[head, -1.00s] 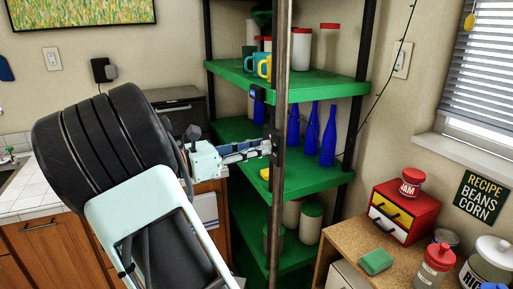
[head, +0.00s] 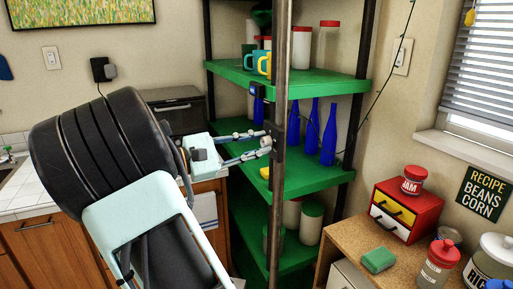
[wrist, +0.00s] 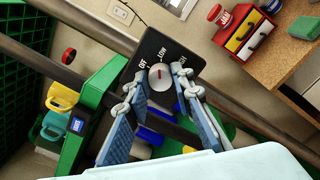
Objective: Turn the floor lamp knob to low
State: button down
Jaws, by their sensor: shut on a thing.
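The floor lamp's dark pole (head: 283,80) stands upright in front of the green shelves. Its black plate (wrist: 185,46) carries the words OFF, LOW and HIGH in the wrist view.
The green shelf unit (head: 300,183) with blue bottles (head: 330,137) and mugs is close behind the pole. A wooden table (head: 345,248) with a red drawer box (head: 408,212), jars and a sponge stands at right. A tiled counter (head: 50,190) is at left.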

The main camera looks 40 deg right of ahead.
jog(key=shift+m, duration=0.5)
jog(key=c, duration=1.7)
grip_release()
jog(key=v, duration=1.2)
jog(key=shift+f, duration=0.1)
